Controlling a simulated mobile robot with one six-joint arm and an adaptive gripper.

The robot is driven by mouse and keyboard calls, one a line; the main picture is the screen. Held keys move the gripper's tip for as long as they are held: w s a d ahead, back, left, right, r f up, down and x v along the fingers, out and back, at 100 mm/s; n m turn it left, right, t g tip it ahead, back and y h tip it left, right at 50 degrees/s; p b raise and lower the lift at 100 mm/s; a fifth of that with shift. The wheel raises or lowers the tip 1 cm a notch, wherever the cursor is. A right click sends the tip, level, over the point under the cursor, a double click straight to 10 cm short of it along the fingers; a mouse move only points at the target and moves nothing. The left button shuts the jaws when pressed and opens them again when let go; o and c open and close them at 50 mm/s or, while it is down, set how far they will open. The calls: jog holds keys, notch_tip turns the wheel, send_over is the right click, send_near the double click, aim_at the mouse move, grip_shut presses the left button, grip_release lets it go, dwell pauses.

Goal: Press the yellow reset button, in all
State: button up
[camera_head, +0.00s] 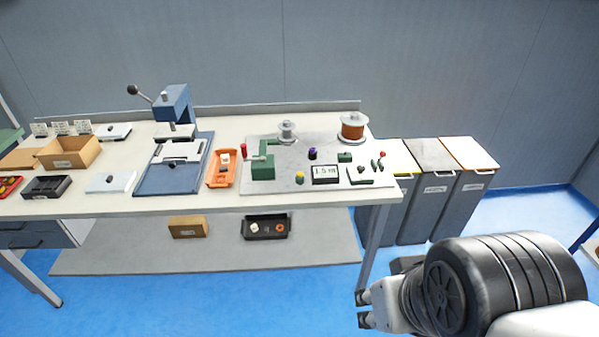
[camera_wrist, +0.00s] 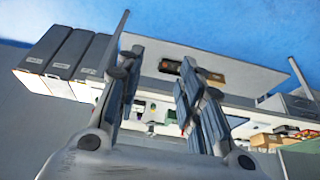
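The yellow reset button (camera_head: 299,177) is a small yellow knob on the grey coil winder plate (camera_head: 262,203), just left of the display (camera_head: 325,174) that seems to read 1.5 m. A green block (camera_head: 263,168) stands to its left and a purple knob (camera_head: 312,153) behind it. My gripper (camera_head: 363,309) is in front of the bench at the lower right, well away from the button. In the wrist view my gripper (camera_wrist: 158,62) has its fingers spread with nothing between them. The winder shows small there between the fingers; I cannot make out the button.
A copper wire spool (camera_head: 353,130) and a smaller spool (camera_head: 287,133) stand at the plate's back. An orange tray (camera_head: 218,181) and a blue press (camera_head: 172,104) are to the left. Several grey bins (camera_head: 428,209) stand right of the bench. The blue floor in front is clear.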

grip_shut()
dwell(1.4)
